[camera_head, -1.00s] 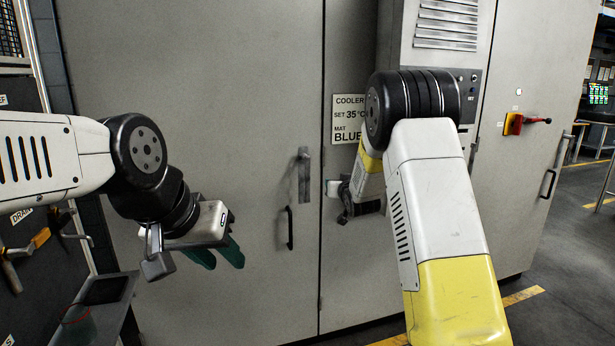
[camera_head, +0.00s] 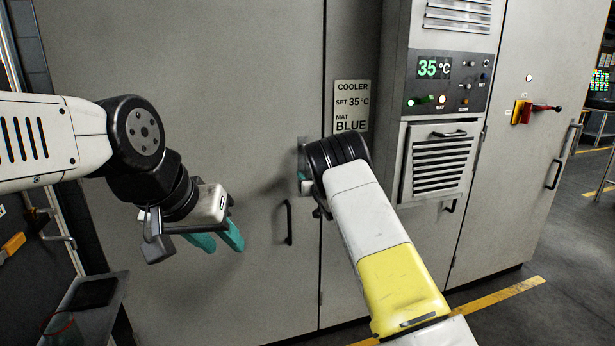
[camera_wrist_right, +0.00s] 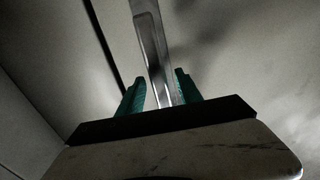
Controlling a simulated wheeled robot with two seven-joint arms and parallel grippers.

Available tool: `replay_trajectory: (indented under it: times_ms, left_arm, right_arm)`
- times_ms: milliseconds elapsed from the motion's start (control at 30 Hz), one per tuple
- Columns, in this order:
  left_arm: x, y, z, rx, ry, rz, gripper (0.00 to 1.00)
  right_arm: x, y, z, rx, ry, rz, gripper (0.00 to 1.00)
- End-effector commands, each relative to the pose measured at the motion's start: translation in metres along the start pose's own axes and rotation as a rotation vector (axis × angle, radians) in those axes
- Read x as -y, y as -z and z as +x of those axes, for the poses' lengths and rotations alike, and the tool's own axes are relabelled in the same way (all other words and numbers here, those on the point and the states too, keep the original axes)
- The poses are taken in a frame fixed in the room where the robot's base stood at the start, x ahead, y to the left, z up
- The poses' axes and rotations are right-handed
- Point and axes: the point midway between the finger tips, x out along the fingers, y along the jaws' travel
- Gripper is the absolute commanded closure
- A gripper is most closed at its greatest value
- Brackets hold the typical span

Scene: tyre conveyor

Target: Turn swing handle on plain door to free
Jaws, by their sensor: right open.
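The grey metal swing handle (camera_head: 302,150) is on the plain door (camera_head: 235,90), mostly hidden behind my right wrist in the head view. In the right wrist view the handle (camera_wrist_right: 155,60) rises between the two green fingers of my right gripper (camera_wrist_right: 159,93). That gripper is open, with one finger on each side of the handle's lower part. Contact cannot be made out. In the head view only a sliver of its green finger shows. My left gripper (camera_head: 222,238) is open and empty, its teal fingers apart, in front of the door's lower left part.
A fixed pull handle (camera_head: 288,222) is on the door just below the swing handle. The cooler panel (camera_head: 447,82) reads 35 °C, beside a COOLER sign (camera_head: 351,106). A red rotary switch (camera_head: 530,112) is on the right cabinet. A tray (camera_head: 90,310) stands lower left.

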Motion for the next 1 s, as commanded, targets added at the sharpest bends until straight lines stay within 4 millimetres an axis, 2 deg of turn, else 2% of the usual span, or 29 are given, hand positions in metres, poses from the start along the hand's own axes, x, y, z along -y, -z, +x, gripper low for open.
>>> replay_trajectory:
  times_ms: [333, 367, 500, 567, 1000]
  left_arm:
    - [0.0, 0.0, 0.0, 0.0, 0.0, 0.0, 0.64]
    - [0.0, 0.0, 0.0, 0.0, 0.0, 0.0, 0.64]
    - [0.0, 0.0, 0.0, 0.0, 0.0, 0.0, 0.64]
    - [0.0, 0.0, 0.0, 0.0, 0.0, 0.0, 0.64]
    - [0.0, 0.0, 0.0, 0.0, 0.0, 0.0, 0.64]
  right_arm:
    - [-0.0002, 0.0005, 0.0051, 0.0, -0.001, 0.001, 0.58]
    - [-0.0002, 0.0005, 0.005, 0.0, -0.001, 0.001, 0.62]
    - [-0.0002, 0.0005, 0.0049, 0.0, -0.001, 0.001, 0.9]
    - [-0.0002, 0.0004, 0.0049, 0.0, -0.001, 0.001, 1.0]
    - [-0.0002, 0.0004, 0.0048, 0.0, -0.001, 0.0, 1.0]
